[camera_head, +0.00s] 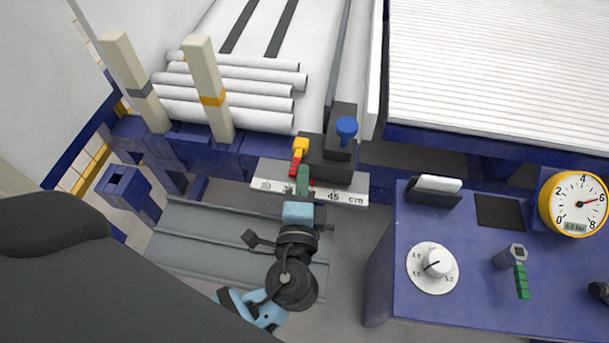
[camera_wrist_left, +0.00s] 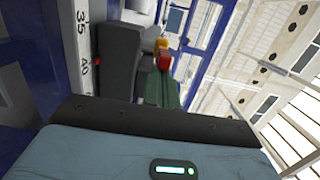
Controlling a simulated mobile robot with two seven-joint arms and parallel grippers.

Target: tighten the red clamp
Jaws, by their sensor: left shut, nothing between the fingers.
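The red clamp lever (camera_head: 296,162) with its yellow-orange part (camera_head: 301,146) sits against a dark block (camera_head: 328,158) behind the centimetre scale. In the left wrist view the red part (camera_wrist_left: 164,63) shows just beyond my fingertips, with the yellow part (camera_wrist_left: 161,44) above it. My left gripper (camera_head: 303,178) has green fingers, shut and empty, and is at the lower end of the red lever. The fingers also show in the left wrist view (camera_wrist_left: 163,90). I cannot tell whether they touch the lever. My right gripper is not in view.
The scale (camera_head: 345,194) runs along the front of the block. A blue knob (camera_head: 346,128) stands on the block's right. White pipes (camera_head: 235,88) lie behind two posts (camera_head: 208,88). A blue console (camera_head: 390,260) with dial (camera_head: 433,266) and gauge (camera_head: 575,203) is at right.

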